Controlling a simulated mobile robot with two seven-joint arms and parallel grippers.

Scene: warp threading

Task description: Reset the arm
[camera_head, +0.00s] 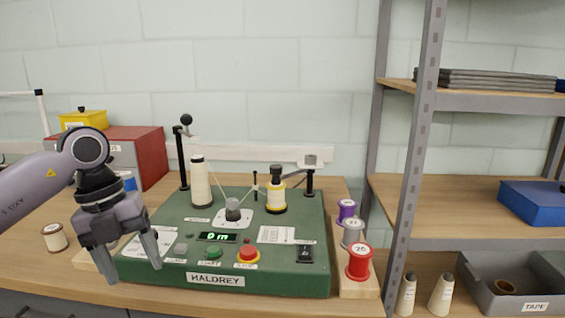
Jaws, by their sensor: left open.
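My left gripper (132,262) comes in from the left and hangs over the front left corner of the green winding machine (310,262). Its two fingers point down, spread apart with nothing between them. The machine's label reads HALDREY and its green display (217,237) reads "0 m". A tall cream thread cone (201,184) and a yellow-and-white spool (276,194) stand upright on top of the machine. A thread runs from near the cone to a grey guide (233,208) in the middle. My right gripper is not in view.
Purple, grey and red spools (359,263) stand on a wooden strip to the machine's right. A red box (150,152) is behind my left arm. A metal shelf rack (422,130) fills the right side.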

